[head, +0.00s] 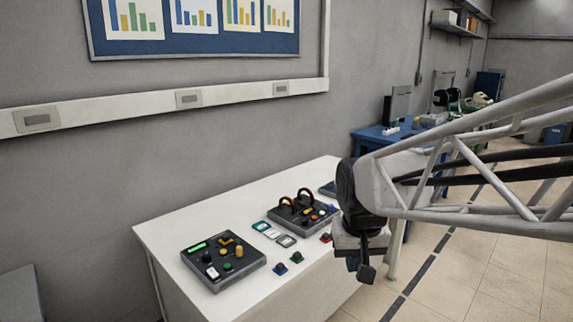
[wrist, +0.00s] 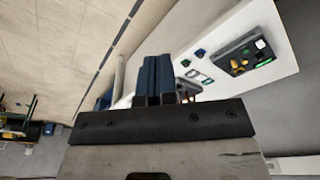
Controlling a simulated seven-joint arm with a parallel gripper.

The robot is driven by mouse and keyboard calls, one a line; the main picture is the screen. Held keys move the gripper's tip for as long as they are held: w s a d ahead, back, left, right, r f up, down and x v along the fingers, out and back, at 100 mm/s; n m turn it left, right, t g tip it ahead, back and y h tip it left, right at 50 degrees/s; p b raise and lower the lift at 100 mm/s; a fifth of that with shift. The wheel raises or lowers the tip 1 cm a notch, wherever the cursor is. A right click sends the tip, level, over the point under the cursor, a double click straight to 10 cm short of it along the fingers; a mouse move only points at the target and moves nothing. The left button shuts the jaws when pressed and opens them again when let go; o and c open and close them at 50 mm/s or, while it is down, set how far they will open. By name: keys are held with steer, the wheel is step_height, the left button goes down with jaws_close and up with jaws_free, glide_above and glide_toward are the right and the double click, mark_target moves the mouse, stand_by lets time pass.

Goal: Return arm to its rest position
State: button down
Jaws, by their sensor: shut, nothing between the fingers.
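My gripper (head: 360,270) hangs at the end of my arm, over or just beyond the right edge of the white table in the head view. In the wrist view my gripper (wrist: 153,62) shows two blue fingers side by side, shut with nothing between them. My arm reaches in from the right side of the head view. No object touches the fingers in either view.
The white table (head: 165,235) holds a control box (head: 222,262) with a green display, a second box (head: 300,212) with looped cables, several cards and small coloured pieces. A blue desk (head: 375,138) stands farther back. Tiled floor (head: 480,270) is clear at right.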

steer(key=s+d+f, duration=0.1)
steer(key=s+d, duration=0.1)
steer(key=s, duration=0.6)
steer(key=s+d+f, duration=0.1)
steer(key=s+d, duration=0.2)
steer(key=s, duration=0.4)
steer(key=shift+s+d+f+m+t, duration=0.2)
steer(key=shift+s+f+m+t, duration=0.1)
steer(key=shift+s+m, duration=0.1)
steer(key=c, duration=1.8)
jaws_free()
steer(key=shift+w, duration=0.1)
steer(key=shift+c, duration=0.2)
